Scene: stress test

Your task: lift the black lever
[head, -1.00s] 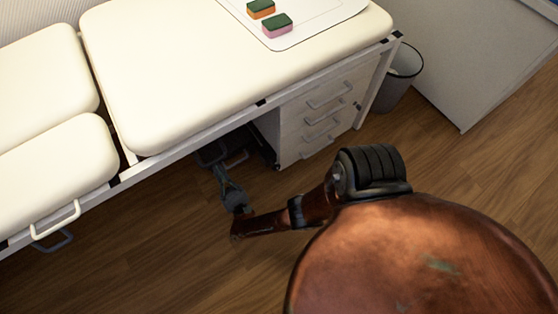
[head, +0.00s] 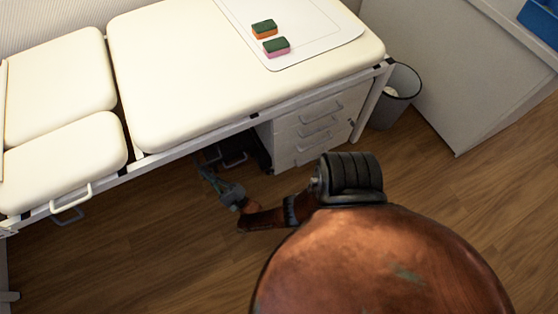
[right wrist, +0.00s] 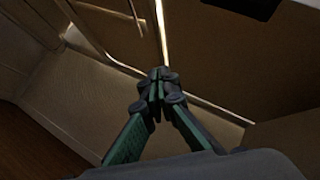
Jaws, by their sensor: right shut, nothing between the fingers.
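My right gripper (head: 208,174) reaches in under the front edge of the padded couch (head: 190,70). In the right wrist view its green-and-black fingers (right wrist: 158,82) are together, with nothing between them. Dark parts (head: 236,158) show in the shadow under the couch, just beyond and to the right of the fingertips. I cannot tell for sure which dark part is the black lever. My left gripper is not in view.
A white drawer unit (head: 313,130) stands under the couch, right of the gripper. A waste bin (head: 397,100) is beside it. Two sponges (head: 264,29) (head: 277,47) lie on a white sheet (head: 335,35) on the couch. A white handle (head: 70,203) hangs at the left. The wooden floor in front is clear.

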